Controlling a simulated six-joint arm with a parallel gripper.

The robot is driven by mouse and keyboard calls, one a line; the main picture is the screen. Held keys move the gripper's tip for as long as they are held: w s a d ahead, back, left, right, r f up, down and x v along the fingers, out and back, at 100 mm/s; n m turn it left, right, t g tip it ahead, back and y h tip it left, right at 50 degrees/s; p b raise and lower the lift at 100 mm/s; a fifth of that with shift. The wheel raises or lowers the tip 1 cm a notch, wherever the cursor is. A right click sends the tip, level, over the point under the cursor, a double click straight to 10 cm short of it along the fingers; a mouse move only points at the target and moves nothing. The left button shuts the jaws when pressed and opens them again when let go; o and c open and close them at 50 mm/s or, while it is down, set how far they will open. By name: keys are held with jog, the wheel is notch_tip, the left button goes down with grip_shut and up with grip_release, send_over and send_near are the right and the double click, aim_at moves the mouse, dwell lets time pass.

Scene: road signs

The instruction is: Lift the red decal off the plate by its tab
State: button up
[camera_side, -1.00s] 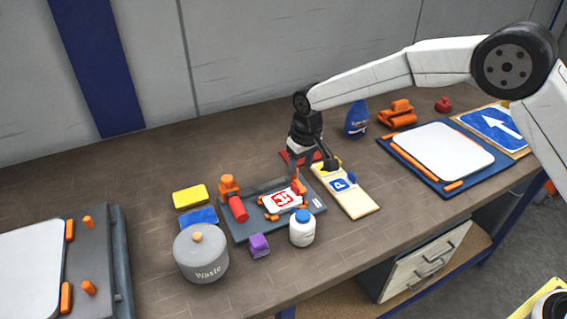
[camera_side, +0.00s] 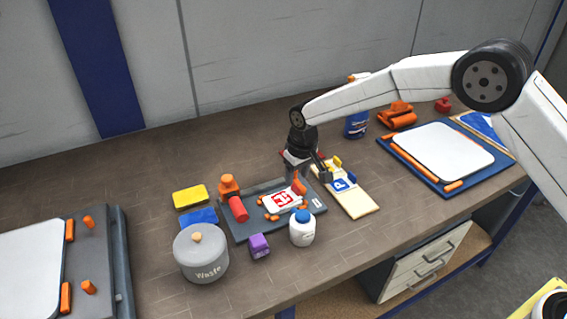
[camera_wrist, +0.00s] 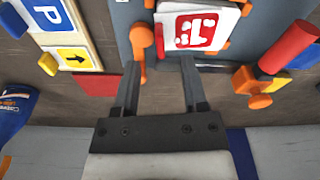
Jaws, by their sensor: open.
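The red decal (camera_side: 282,199) lies on a small white plate (camera_side: 294,203) in a dark grey fixture (camera_side: 245,229). In the wrist view the decal (camera_wrist: 194,30) shows as a red square with a white symbol, at the top of the picture. My gripper (camera_side: 309,178) is low over the back right of the fixture. In the wrist view my gripper (camera_wrist: 160,72) is open and empty, its fingertips short of the plate. An orange clamp (camera_wrist: 141,42) stands close by the left fingertip, between it and the plate's left side.
A red cylinder (camera_side: 238,209) and orange clamp (camera_side: 228,184) stand at the fixture's left. A white bottle (camera_side: 302,231), purple block (camera_side: 259,245) and grey waste pot (camera_side: 201,257) stand in front. A board with a parking sign (camera_side: 347,190) lies to the right.

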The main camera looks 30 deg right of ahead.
aim_at(295, 186)
jog(key=shift+w+a+f, duration=0.1)
jog(key=shift+w+f, duration=0.05)
jog(key=shift+f, duration=0.9)
jog(key=shift+w+f, duration=0.15)
jog(key=shift+f, duration=0.9)
grip_shut()
